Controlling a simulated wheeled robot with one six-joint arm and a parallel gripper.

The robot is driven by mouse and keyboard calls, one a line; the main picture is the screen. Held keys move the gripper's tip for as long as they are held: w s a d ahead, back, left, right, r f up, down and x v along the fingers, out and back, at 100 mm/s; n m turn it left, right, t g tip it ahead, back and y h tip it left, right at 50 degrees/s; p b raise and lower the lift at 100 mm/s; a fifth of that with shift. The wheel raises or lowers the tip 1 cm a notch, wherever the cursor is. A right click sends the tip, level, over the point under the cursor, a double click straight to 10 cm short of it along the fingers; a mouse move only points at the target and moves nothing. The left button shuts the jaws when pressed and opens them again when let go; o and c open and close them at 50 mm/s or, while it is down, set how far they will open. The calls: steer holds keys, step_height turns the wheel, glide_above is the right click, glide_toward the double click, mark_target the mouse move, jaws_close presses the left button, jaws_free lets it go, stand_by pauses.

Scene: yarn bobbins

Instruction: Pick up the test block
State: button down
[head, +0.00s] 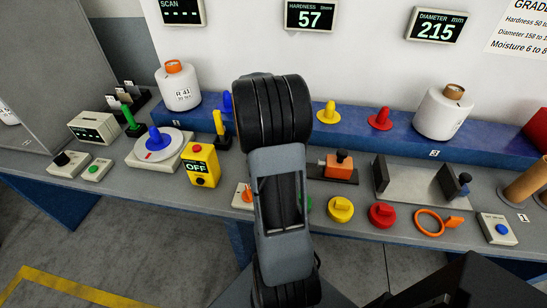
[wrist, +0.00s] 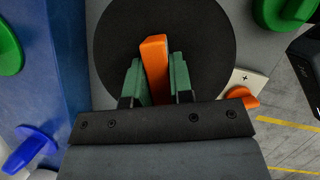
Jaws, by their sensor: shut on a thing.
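An orange block (wrist: 154,45), which I take to be the test block, stands between the two green finger pads of my gripper (wrist: 157,62) in the wrist view. The pads are closed on both its sides. Behind the block is a round dark disc (wrist: 208,35); I cannot tell whether the block touches it or is raised from it. In the head view my arm hides the fingers, the held block and the disc.
A white plate (wrist: 246,80) with a small orange piece (wrist: 250,101) lies beside the disc. The bench also carries a yellow OFF box (head: 202,165), an orange-and-black device (head: 340,166), a yellow knob (head: 340,210), a red knob (head: 382,215) and an orange ring (head: 429,222).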

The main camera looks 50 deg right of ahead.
steer(key=shift+r, duration=0.2)
step_height(320, 180, up, 10)
steer(key=shift+f, duration=0.1)
stand_by(0.5)
steer(key=shift+s, duration=0.1)
stand_by(0.3)
